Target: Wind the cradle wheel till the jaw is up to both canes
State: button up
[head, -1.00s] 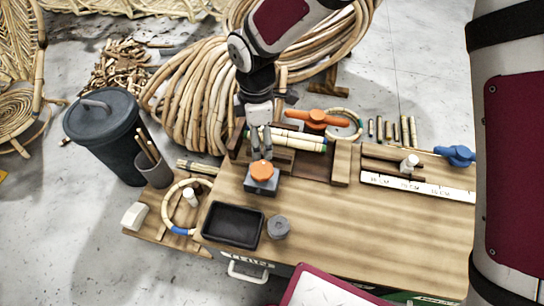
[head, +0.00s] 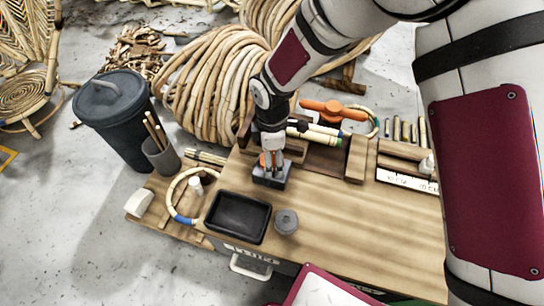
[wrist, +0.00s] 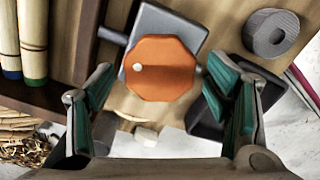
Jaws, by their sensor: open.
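The orange eight-sided wheel (wrist: 160,68) with a white dot sits on a grey block (wrist: 150,22); a short grey rod runs from the block toward the wooden cradle (wrist: 62,75). My gripper (wrist: 155,78) is open above the wheel, one finger on each side, with no clear grip on it. In the head view my gripper (head: 270,163) comes down over the wheel and mostly hides it. Two canes (head: 318,133) lie side by side in the cradle; their blue-banded and green-banded ends (wrist: 33,45) show in the wrist view. I cannot make out the jaw or its gap to the canes.
A black tray (head: 238,216) and a grey ring (head: 286,221) are on the bench in front. An orange handle (head: 333,110) stands behind the canes. A wooden block (head: 356,160) is to the right. The bench (head: 340,220) is clear at front right.

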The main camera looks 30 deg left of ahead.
jog(key=c, duration=1.1)
jog(key=shift+c, duration=0.2)
jog(key=shift+m, duration=0.4)
jog(key=m, duration=0.4)
jog(key=shift+m+p, duration=0.35)
jog(key=shift+m, duration=0.05)
jog(key=m, duration=0.5)
jog(key=shift+p, duration=0.35)
jog(key=m+p, duration=0.1)
jog(key=m, duration=0.4)
jog(key=shift+m, duration=0.4)
jog(key=m+p, duration=0.2)
jog(key=m, duration=0.3)
jog(key=shift+m, duration=0.4)
jog(key=shift+f, duration=0.1)
